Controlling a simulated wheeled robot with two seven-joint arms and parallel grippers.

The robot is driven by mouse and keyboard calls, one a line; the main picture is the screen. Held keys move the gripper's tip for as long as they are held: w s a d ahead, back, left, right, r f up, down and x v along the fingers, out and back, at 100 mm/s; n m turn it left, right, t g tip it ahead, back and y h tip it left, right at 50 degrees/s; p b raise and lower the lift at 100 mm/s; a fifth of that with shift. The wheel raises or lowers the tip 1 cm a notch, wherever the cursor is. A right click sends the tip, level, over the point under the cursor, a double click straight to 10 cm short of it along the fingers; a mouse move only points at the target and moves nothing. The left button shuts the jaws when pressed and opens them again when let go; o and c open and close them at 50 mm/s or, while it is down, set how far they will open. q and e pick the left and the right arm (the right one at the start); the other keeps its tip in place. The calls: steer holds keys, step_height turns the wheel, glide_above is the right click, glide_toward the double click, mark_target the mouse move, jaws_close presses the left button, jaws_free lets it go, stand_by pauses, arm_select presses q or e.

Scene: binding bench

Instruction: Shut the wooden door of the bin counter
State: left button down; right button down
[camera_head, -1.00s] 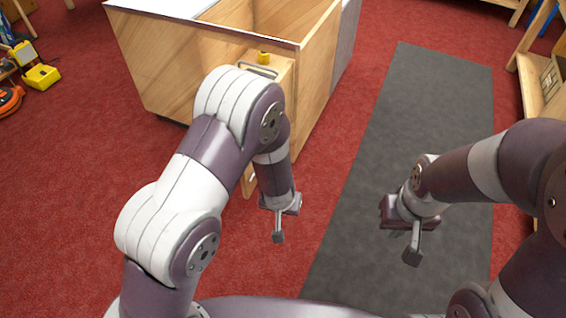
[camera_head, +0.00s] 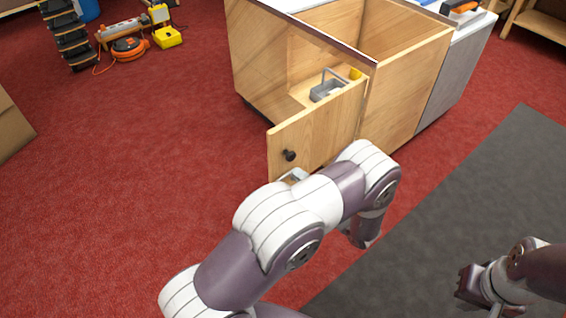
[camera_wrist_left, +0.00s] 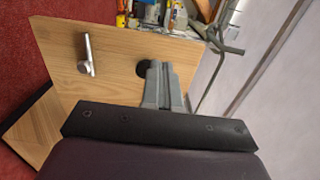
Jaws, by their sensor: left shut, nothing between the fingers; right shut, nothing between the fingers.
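The wooden door (camera_head: 318,128) of the bin counter (camera_head: 405,95) stands open, swung out to the left with its outer face and dark round knob (camera_head: 289,155) towards me. My left gripper (camera_head: 363,240) hangs at the end of the bent left arm, low and right of the door; its fingers are hardly visible there. In the left wrist view the shut, empty fingers (camera_wrist_left: 163,83) overlap the dark knob (camera_wrist_left: 150,67) on a wooden panel (camera_wrist_left: 112,65); contact cannot be told. My right gripper (camera_head: 472,285) is shut and empty at lower right, over the grey mat.
A grey caddy (camera_head: 327,88) and a yellow item (camera_head: 355,74) are inside the counter. A silver handle (camera_wrist_left: 86,55) shows in the wrist view. The grey mat (camera_head: 470,190) lies right. Red floor (camera_head: 150,190) left of the door is clear.

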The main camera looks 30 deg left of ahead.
mark_target(274, 154)
arm_select(q)
steer(key=b+x, duration=0.2)
steer(key=x, duration=0.4)
steer(key=shift+a+f, duration=0.15)
steer(key=shift+a, duration=0.1)
steer(key=shift+w+a, duration=0.3)
steer(key=shift+a, duration=0.25)
steer(key=shift+a, duration=0.1)
